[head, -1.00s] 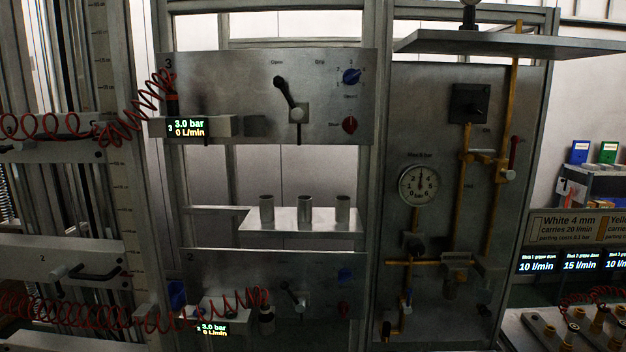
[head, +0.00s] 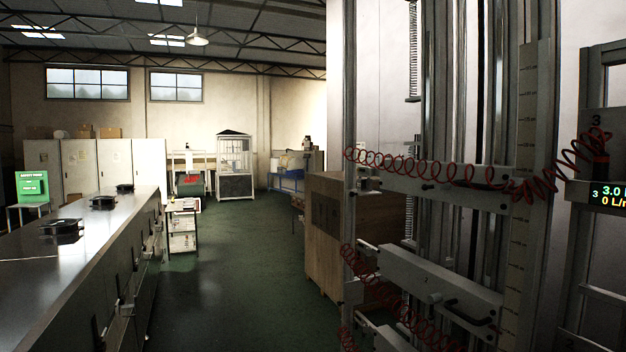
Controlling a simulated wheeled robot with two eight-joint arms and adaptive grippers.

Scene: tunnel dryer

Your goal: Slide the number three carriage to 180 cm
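The upper carriage (head: 440,188) is a grey horizontal bar across the tall vertical rails at the right of the head view. A red coiled hose runs along it. Its number is not readable now. A lower carriage (head: 425,280) with a dark handle (head: 470,318) sits below it on the same rails. An upright pale scale (head: 518,240) with small marks stands just right of the carriages; its figures are too small to read. Neither of my grippers is in view.
A panel edge marked 3 with a lit display (head: 606,196) is at the far right. A wooden crate (head: 335,245) stands behind the rails. A long metal bench (head: 80,255) runs along the left. The green floor (head: 240,265) between is clear.

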